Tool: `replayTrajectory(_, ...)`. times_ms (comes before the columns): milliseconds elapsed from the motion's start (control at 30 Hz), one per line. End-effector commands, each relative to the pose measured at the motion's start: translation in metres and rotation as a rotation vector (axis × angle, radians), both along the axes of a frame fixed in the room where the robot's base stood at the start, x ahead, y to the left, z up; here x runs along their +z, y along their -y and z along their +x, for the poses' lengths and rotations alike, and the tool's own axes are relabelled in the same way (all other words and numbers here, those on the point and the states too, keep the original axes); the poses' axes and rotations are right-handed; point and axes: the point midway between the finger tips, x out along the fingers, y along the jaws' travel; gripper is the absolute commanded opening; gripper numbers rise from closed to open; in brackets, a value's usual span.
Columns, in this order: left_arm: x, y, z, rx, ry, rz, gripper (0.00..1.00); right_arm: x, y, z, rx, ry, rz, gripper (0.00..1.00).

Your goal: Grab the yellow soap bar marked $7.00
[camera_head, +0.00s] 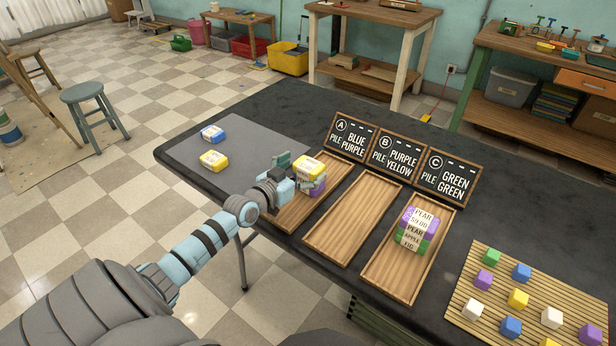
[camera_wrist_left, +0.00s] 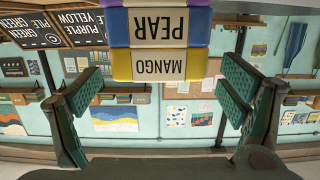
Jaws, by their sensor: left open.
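A stack of soap bars stands in the left wooden tray (camera_head: 290,212). Its top bar is a yellow soap bar (camera_head: 311,165), with a purple bar (camera_head: 318,187) below. Another yellow bar (camera_head: 214,161) lies on the grey mat (camera_head: 245,139). I cannot read a $7.00 mark. My right gripper is out of view.
A blue bar (camera_head: 212,133) lies on the mat. The middle tray (camera_head: 345,215) is empty. The right tray (camera_head: 384,275) holds a purple, white and green stack (camera_head: 416,229). Sign boards (camera_head: 400,157) stand behind the trays. A slatted mat (camera_head: 465,283) with coloured cubes lies at right.

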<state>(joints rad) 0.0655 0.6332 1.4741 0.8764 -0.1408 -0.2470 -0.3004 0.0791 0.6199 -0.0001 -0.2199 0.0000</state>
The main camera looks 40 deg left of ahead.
Motion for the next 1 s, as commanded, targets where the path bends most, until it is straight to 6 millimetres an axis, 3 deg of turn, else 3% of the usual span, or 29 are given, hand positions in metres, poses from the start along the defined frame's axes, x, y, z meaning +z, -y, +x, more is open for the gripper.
replayTrajectory(33, -0.006, 0.0, 0.007, 0.0, 0.002, 0.0, 0.9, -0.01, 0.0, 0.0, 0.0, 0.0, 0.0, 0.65)
replayTrajectory(267, -0.002, 0.0, 0.01, -0.001, -0.001, 0.001, 0.9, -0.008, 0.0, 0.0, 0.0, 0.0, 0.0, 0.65)
replayTrajectory(600, -0.002, 0.0, 0.01, -0.001, -0.001, 0.001, 0.36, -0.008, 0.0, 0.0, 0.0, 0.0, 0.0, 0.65)
replayTrajectory(867, 0.0, 0.0, 0.01, -0.001, -0.001, 0.001, 0.35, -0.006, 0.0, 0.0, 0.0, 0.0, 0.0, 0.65)
replayTrajectory(1000, 0.014, 0.0, 0.01, -0.001, 0.0, 0.003, 0.35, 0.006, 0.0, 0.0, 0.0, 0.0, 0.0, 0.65)
